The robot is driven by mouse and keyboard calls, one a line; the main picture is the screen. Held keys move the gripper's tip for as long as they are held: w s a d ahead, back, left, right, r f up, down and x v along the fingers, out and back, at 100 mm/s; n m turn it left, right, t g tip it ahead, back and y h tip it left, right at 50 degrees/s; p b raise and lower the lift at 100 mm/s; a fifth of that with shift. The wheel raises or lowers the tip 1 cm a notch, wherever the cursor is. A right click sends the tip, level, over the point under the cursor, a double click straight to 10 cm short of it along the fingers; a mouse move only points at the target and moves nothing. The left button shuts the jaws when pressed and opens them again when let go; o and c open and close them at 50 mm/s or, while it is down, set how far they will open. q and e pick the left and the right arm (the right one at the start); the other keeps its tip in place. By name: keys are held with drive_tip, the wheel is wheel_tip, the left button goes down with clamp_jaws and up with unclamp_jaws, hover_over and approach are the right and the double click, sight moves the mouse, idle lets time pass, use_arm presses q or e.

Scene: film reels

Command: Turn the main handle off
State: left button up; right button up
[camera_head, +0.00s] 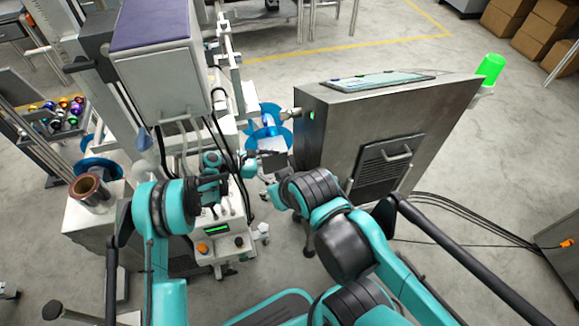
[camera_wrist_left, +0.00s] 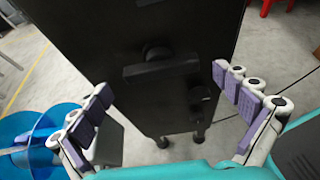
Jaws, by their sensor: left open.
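A dark handle (camera_wrist_left: 160,68), a flat bar on a round hub, sits on the dark side panel of the metal cabinet (camera_wrist_left: 95,45). In the left wrist view it lies ahead, between the spread fingers of my left gripper (camera_wrist_left: 165,110), which is open and apart from it. In the head view the left gripper (camera_head: 271,160) is small, close to the left side of the cabinet (camera_head: 345,125); the handle cannot be made out there. A smaller knob (camera_wrist_left: 200,92) is below right of the handle.
Blue reels (camera_head: 267,122) stand behind the left gripper and show at the left wrist view's edge (camera_wrist_left: 38,128). A machine with a control panel (camera_head: 216,232) stands to the left. A green lamp (camera_head: 490,69) is on the cabinet's far right. Cables run over the floor at right.

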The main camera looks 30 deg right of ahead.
sight(296, 167)
use_arm(q)
drive_tip(key=b+x, duration=0.1)
drive_tip(key=x, duration=0.3)
drive_tip(key=c, duration=0.8)
